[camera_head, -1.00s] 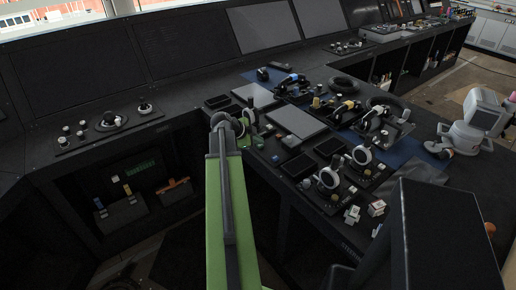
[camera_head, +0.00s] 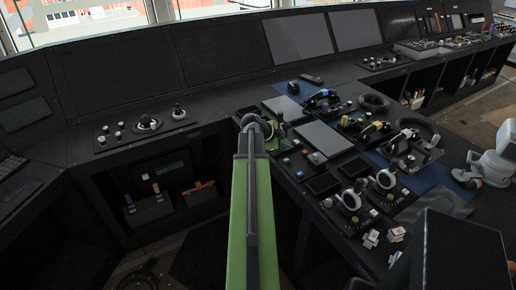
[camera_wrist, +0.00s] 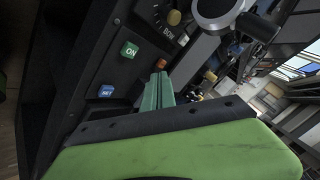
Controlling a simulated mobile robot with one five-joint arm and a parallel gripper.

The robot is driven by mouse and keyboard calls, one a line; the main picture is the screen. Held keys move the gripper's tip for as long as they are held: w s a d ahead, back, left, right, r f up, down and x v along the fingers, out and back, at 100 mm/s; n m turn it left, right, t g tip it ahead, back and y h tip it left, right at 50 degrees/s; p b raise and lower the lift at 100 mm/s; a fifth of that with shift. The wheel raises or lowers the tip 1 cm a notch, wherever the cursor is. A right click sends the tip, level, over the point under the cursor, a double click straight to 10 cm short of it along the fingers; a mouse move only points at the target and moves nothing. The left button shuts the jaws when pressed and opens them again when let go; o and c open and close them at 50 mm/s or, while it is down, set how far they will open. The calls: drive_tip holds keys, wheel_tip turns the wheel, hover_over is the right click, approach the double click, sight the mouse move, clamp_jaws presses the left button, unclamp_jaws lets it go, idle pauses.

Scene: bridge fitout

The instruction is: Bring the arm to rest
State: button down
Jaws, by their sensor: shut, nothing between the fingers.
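My gripper (camera_wrist: 157,93) shows in the wrist view as two teal-green fingers closed together, with nothing between them. It is close over a dark console panel (camera_wrist: 108,72) that bears a green ON button (camera_wrist: 129,50), a blue SET button (camera_wrist: 106,91) and an orange button (camera_wrist: 161,63). I cannot tell whether the fingertips touch the panel.
A joystick panel (camera_head: 147,129) is on the left console. A white device (camera_head: 492,160) stands at the right. Open shelving (camera_head: 165,200) lies under the left console.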

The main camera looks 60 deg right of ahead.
drive_tip(key=w+a+f+n+t, duration=0.1)
drive_tip(key=w+a+n+t, duration=0.15)
drive_tip(key=w+a, duration=1.05)
drive_tip(key=w+a+n+t, duration=0.25)
drive_tip(key=w+a, duration=0.55)
drive_tip(key=w, duration=0.8)
drive_tip(key=w+a+f+n+t+y, duration=0.1)
drive_tip(key=w+a+n, duration=0.25)
drive_tip(key=a, duration=0.65)
drive_tip(key=w+a+f+n+y, duration=0.1)
drive_tip(key=w+a+f+n, duration=0.3)
drive_tip(key=a, duration=0.7)
drive_tip(key=s+a+n+g+y, duration=0.1)
drive_tip(key=s+a+n+y, duration=0.1)
drive_tip(key=a+n, duration=0.8)
drive_tip(key=s+a+f+n+y, duration=0.1)
drive_tip(key=s+a+n+y, duration=0.2)
drive_tip(key=a+n, duration=0.7)
drive_tip(key=a+y, duration=0.1)
drive_tip(key=a, duration=0.5)
drive_tip(key=shift+s+a+g, duration=0.35)
drive_tip(key=shift+g, duration=0.05)
